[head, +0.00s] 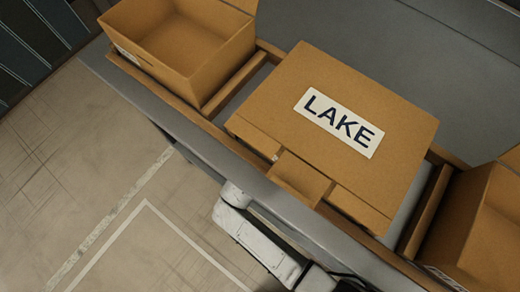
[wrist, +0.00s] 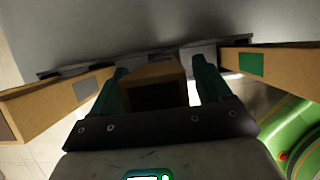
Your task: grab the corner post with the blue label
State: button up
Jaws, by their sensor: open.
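In the wrist view my gripper (wrist: 158,68) is open, its two teal fingers apart. A brown post (wrist: 153,72) with a dark near end stands between the fingers; I cannot tell whether they touch it. No blue label shows on it. A brown post on the left (wrist: 60,95) carries a grey patch. A brown post on the right (wrist: 285,59) carries a green label. I see no blue label in either view. In the head view my gripper is not clearly visible.
In the head view a closed brown box (head: 265,112) marked LAKE sits on the grey conveyor (head: 150,99), between open crates at left (head: 225,52) and right (head: 475,235). A brown block (head: 299,178) juts from its front. A green rounded object (wrist: 295,135) is at lower right in the wrist view.

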jog(key=shift+c, duration=0.4)
grip_shut()
dwell(0.4)
